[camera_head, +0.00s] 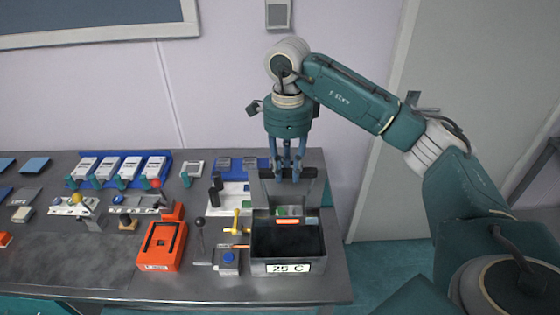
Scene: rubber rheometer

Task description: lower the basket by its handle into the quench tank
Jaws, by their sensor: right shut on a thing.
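The quench tank (323,262) is a grey open box with a dark inside and a "25 C" label, at the front right of the bench. My right gripper (288,176) points straight down above the rear of the tank. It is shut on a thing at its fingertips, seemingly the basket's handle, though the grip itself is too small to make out. A grey upright panel (262,192) stands below and behind the fingers. Under it, a small green piece (290,211) and an orange strip (288,221) show at the tank's back edge. The basket's outline is unclear. My left gripper is out of view.
A yellow-handled valve (236,224), a black-knobbed lever (200,238) and a small box with a blue button (229,258) stand left of the tank. An orange device (163,246) is farther left. The bench (80,262) is clear at front left.

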